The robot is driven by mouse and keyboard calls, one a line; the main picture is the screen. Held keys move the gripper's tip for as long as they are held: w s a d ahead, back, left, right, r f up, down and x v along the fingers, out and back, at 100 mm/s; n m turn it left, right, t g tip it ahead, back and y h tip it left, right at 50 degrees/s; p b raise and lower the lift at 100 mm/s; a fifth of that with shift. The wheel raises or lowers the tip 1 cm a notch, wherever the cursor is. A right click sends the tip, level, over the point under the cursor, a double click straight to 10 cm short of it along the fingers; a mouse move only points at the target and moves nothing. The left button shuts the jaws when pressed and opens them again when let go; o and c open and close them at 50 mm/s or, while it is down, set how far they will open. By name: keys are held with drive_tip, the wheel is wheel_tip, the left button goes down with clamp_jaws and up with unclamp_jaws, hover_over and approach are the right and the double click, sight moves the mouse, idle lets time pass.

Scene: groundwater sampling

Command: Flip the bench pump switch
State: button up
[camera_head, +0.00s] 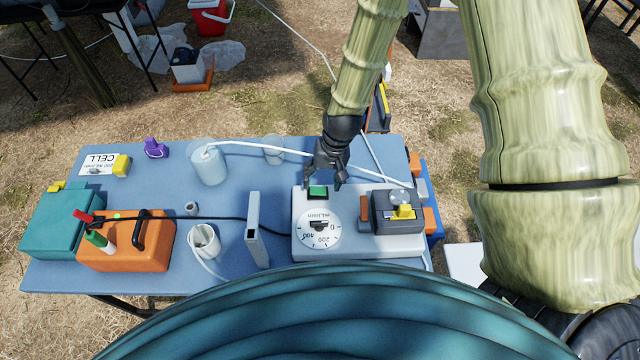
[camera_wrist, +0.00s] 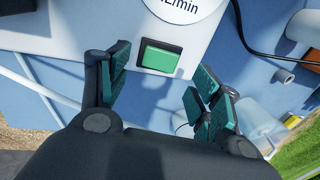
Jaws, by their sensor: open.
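The bench pump (camera_head: 343,245) is a pale grey box at the right part of the blue table, with a white dial marked mL/min. Its green rocker switch (camera_head: 318,192) sits in a dark frame near the pump's far left corner. The switch also shows in the wrist view (camera_wrist: 160,57), centred at the top between my fingers. My gripper (camera_head: 325,180) is open and empty, over the pump's far edge by the switch. In the wrist view my gripper (camera_wrist: 157,90) has its two teal-padded fingers apart, one on each side of the switch. I cannot tell whether they touch the pump.
The blue table (camera_head: 110,205) also holds an orange case (camera_head: 125,245), a teal box (camera_head: 62,225), clear beakers (camera_head: 208,163) and an upright grey panel (camera_head: 257,230). A white tube (camera_head: 262,147) passes close to my gripper. A black cable runs toward the pump.

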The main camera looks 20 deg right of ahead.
sight(318, 190)
drive_tip(key=shift+w+a+f+p, duration=0.1)
drive_tip(key=shift+a+f+p, duration=0.15)
drive_tip(key=shift+f, duration=0.75)
drive_tip(key=shift+a+f+p, duration=0.15)
drive_tip(key=shift+f+p, duration=0.15)
drive_tip(key=shift+f, duration=0.7)
